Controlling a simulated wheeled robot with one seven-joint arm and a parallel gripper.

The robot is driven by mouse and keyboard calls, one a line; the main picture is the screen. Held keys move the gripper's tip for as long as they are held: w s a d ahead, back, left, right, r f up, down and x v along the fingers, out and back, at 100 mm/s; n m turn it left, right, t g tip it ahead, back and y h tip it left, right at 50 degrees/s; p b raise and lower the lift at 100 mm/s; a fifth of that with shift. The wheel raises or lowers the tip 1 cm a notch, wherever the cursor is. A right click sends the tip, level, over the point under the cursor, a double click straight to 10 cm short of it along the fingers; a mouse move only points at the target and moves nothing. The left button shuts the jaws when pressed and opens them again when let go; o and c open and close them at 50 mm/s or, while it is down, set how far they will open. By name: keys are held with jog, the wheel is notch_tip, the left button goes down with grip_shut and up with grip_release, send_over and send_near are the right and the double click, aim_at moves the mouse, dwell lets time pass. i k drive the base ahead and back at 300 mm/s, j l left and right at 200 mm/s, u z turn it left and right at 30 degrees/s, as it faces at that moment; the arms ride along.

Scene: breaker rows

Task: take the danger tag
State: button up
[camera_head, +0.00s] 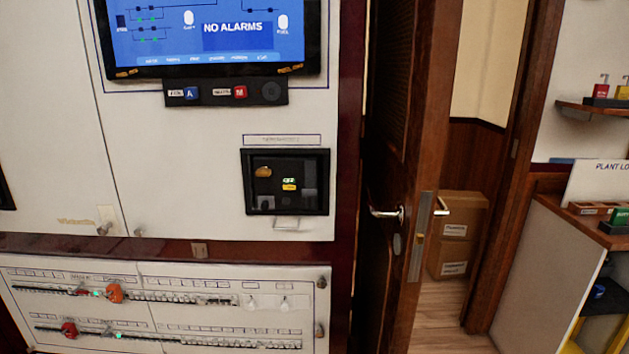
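I cannot make out a danger tag for certain. A small red item (602,88) and a yellow item (622,92) stand on the wall shelf at the upper right, too small to identify. Two pale hanging shapes (252,302) show on the lower breaker panel (220,332), their markings unreadable. An orange piece (114,293) and a red piece (69,330) sit on the breaker rows. My gripper is not in view.
A wooden door (405,150) with a lever handle (387,212) stands open in the middle. Cardboard boxes (460,220) are stacked behind it. A white cabinet (545,275) with a partly cut-off "PLANT LO" board (600,185) is at right. A screen (205,35) reads "NO ALARMS".

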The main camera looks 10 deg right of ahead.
aim_at(600, 90)
jog(key=z, duration=1.85)
